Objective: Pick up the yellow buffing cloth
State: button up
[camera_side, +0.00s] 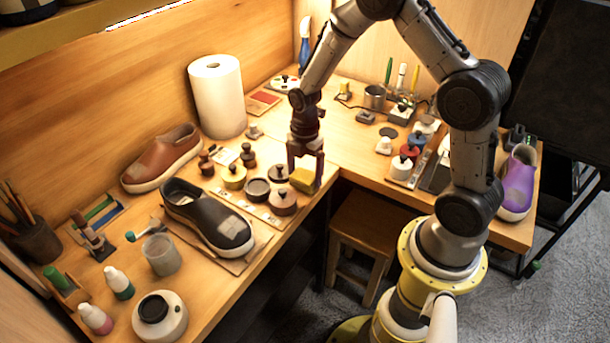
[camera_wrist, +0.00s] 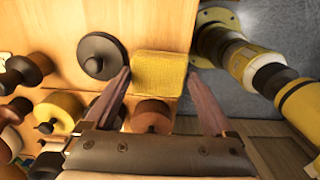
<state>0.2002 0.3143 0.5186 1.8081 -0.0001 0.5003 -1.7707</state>
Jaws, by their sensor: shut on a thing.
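The yellow buffing cloth (camera_side: 303,180) is a small, thick square block near the front edge of the bench. My gripper (camera_side: 306,172) points down over it, its fingers at the cloth. In the wrist view the cloth (camera_wrist: 159,70) fills the space between the two fingertips of my gripper (camera_wrist: 158,78), one finger on each side. The gripper is shut on the cloth. I cannot tell whether the cloth still touches the bench.
Round lidded tins (camera_side: 282,201) and a dark round dish (camera_side: 257,189) stand close left of the cloth. A dark slip-on shoe (camera_side: 209,218) lies further left. The bench edge and a wooden stool (camera_side: 363,235) are near. A paper roll (camera_side: 217,97) stands behind.

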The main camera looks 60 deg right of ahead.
notch_tip(320, 180, up, 3)
jog(key=shift+f, duration=0.2)
jog(key=s+a+r, duration=0.2)
jog(key=s+r, duration=0.7)
jog(key=s, duration=0.4)
jog(key=shift+s+a+r, duration=0.25)
jog(key=shift+s+a, duration=0.15)
